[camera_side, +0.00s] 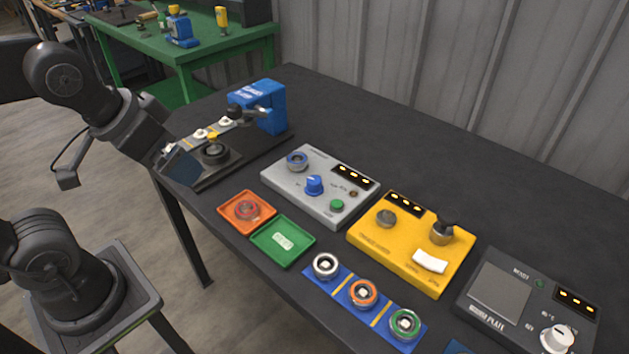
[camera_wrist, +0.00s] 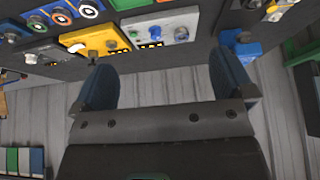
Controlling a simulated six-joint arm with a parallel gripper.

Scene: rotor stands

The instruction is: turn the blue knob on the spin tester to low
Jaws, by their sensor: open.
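The spin tester appears to be the grey box (camera_side: 275,181) in the middle of the black table; its lettering is too small to read. Its blue knob (camera_side: 314,184) stands on the top face, between a round metal spindle and a green button. I cannot tell which setting the knob points to. In the wrist view the grey box (camera_wrist: 163,20) shows beyond my fingers, with the small blue knob (camera_wrist: 156,31) on it. My gripper (camera_side: 177,163) is left of the box, above the table's left end, apart from the knob. In the wrist view my gripper (camera_wrist: 165,75) is open and empty.
A blue clamp device (camera_side: 270,105) stands behind my gripper. A yellow box (camera_side: 405,250) is right of the tester, with a dark box (camera_side: 490,320) beyond. Orange (camera_side: 232,203) and green trays (camera_side: 262,250) and a blue ring holder (camera_side: 340,293) lie in front. The table's back is clear.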

